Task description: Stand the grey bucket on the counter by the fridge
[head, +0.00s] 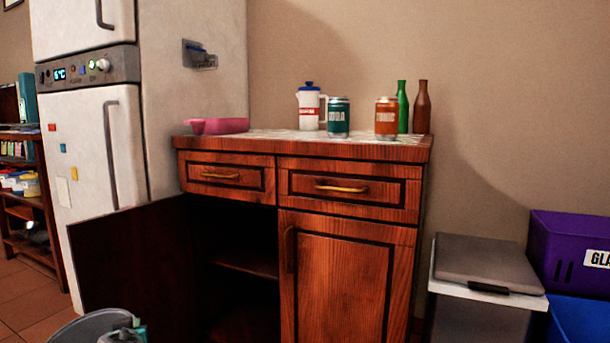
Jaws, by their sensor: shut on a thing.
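The grey bucket (82,326) shows at the bottom left edge of the head view, in front of the open cabinet door. Only its upper part is in frame. My gripper (126,335) is at the bucket's right side, shut on it; most of the gripper and its fingertips are cut off by the frame. The counter (285,151) stands right beside the white fridge (195,110). The bucket is low, below the counter top.
The front left counter strip is bare. An open cabinet door (130,265) juts forward. A grey bin (487,265) stands right.

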